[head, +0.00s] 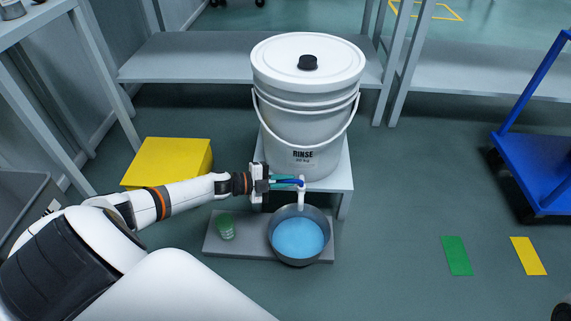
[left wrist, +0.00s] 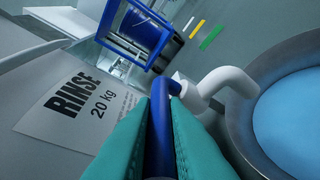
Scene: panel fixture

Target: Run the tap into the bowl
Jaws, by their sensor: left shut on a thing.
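A white bucket (head: 306,110) marked RINSE stands on a low grey stand. Its white tap (head: 301,194) points down over the bowl; the spout also shows in the left wrist view (left wrist: 228,82). The round metal bowl (head: 284,214) sits below the tap and holds blue liquid (head: 298,238) across its inside. I cannot tell whether a stream runs from the spout. My left gripper (head: 287,182) is at the tap, its teal fingers shut on the blue tap handle (left wrist: 158,135). My right gripper is not in view.
The bowl rests on a grey slab (head: 254,247) beside a small green ribbed object (head: 226,228). A yellow box (head: 172,160) lies behind my left arm. A blue trolley (head: 543,165) stands at the right. Floor between the slab and trolley is mostly clear.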

